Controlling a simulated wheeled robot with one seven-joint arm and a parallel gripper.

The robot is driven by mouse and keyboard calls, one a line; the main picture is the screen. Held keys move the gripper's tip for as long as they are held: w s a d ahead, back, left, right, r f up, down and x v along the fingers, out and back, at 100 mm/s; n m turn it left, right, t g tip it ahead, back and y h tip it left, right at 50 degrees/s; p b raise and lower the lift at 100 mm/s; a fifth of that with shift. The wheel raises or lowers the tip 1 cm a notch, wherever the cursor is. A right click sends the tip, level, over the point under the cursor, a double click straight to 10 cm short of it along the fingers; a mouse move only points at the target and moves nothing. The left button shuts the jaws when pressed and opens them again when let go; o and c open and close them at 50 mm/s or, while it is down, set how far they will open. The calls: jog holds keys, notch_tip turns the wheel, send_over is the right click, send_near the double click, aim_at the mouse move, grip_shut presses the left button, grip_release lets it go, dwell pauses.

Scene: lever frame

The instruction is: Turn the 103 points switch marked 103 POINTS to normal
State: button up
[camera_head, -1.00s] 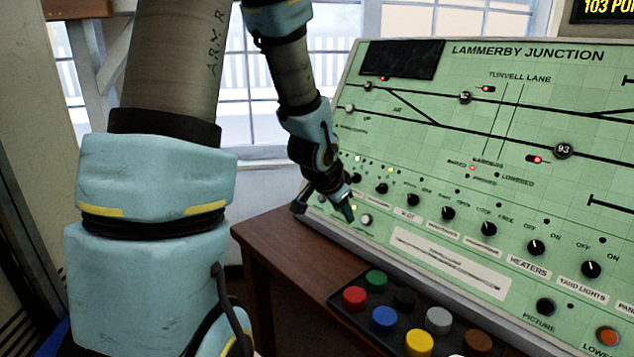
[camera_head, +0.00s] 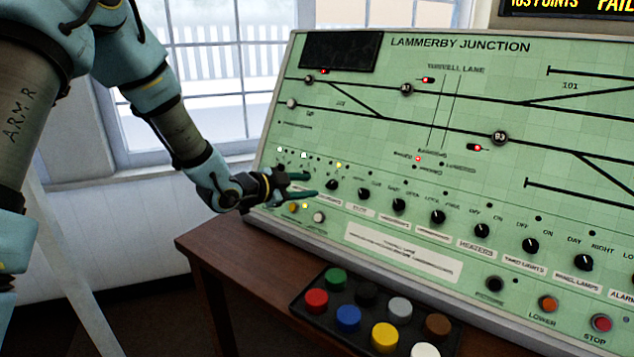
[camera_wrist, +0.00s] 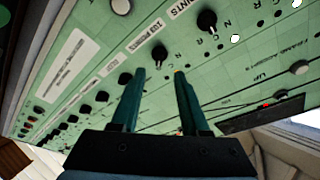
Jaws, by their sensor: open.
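The green LAMMERBY JUNCTION panel (camera_head: 480,60) has a row of black rotary switches along its lower part. My gripper (camera_head: 308,185) is open and empty at the left end of this row, with its two green fingers close to the panel face. In the wrist view, one black switch (camera_wrist: 158,54) shows just past and between the fingertips (camera_wrist: 160,75), with no visible contact. Another black switch (camera_wrist: 207,20) is up to the right, its label partly reading POINTS. My gripper hides part of the panel's left end.
A black box of coloured buttons (camera_head: 367,318) stands on the brown table (camera_head: 215,238) before the panel. A dark display (camera_head: 570,8) at the top right reads 103 POINTS and more, cut off. A window (camera_head: 215,70) is behind. Clear space lies left of the table.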

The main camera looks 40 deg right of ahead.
aim_at(329, 184)
jog(key=p+x, duration=0.1)
jog(key=x, duration=0.6)
jog(key=shift+s+p, duration=0.1)
jog(key=shift+p, duration=0.2)
jog(key=shift+a, duration=0.1)
grip_shut()
